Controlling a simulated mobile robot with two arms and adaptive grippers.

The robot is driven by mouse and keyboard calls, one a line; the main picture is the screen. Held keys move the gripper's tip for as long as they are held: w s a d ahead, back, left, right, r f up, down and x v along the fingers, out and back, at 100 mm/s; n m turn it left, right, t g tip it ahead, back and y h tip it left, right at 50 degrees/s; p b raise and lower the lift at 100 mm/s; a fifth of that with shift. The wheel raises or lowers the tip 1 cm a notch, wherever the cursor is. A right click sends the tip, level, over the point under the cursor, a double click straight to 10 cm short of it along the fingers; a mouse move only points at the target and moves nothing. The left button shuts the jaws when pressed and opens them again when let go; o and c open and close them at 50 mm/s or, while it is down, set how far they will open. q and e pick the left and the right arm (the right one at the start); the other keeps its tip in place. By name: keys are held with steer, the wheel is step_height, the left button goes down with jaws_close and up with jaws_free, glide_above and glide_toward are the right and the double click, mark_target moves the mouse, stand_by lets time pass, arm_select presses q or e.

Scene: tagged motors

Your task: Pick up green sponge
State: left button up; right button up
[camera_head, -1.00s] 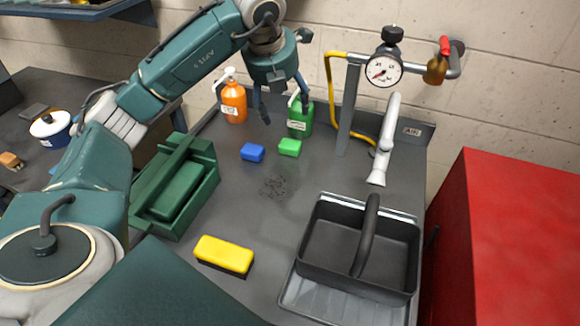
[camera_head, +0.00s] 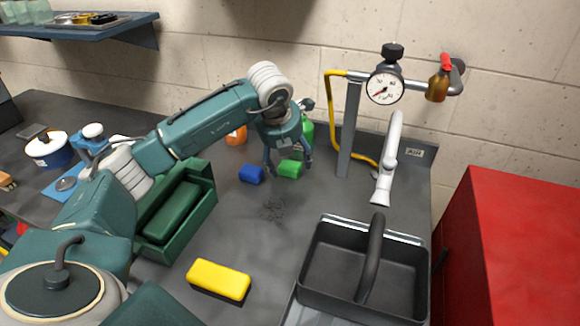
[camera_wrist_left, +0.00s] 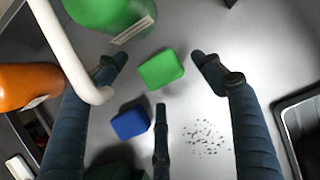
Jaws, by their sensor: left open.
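A green sponge (camera_head: 290,169) lies flat on the dark bench in front of the green bottle (camera_head: 307,131). My left gripper (camera_head: 288,168) is open, pointing down close over the sponge. In the left wrist view the green sponge (camera_wrist_left: 162,69) lies between the spread fingers of the gripper (camera_wrist_left: 160,80), apart from them, with two fingertips on either side of it and a third nearer the bottom. A blue sponge (camera_head: 251,174) lies just left of the green one, and it also shows in the left wrist view (camera_wrist_left: 131,124). My right gripper is not in view.
An orange bottle (camera_head: 237,136) stands behind the arm. A pressure gauge on a post (camera_head: 385,87) and a white nozzle (camera_head: 388,160) stand to the right.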

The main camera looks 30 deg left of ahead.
arm_select(q)
steer(key=shift+x, duration=1.2)
steer(key=c, duration=0.9)
steer(key=shift+c, duration=0.5)
steer(key=shift+a+r, duration=0.15)
steer(key=shift+a, duration=0.05)
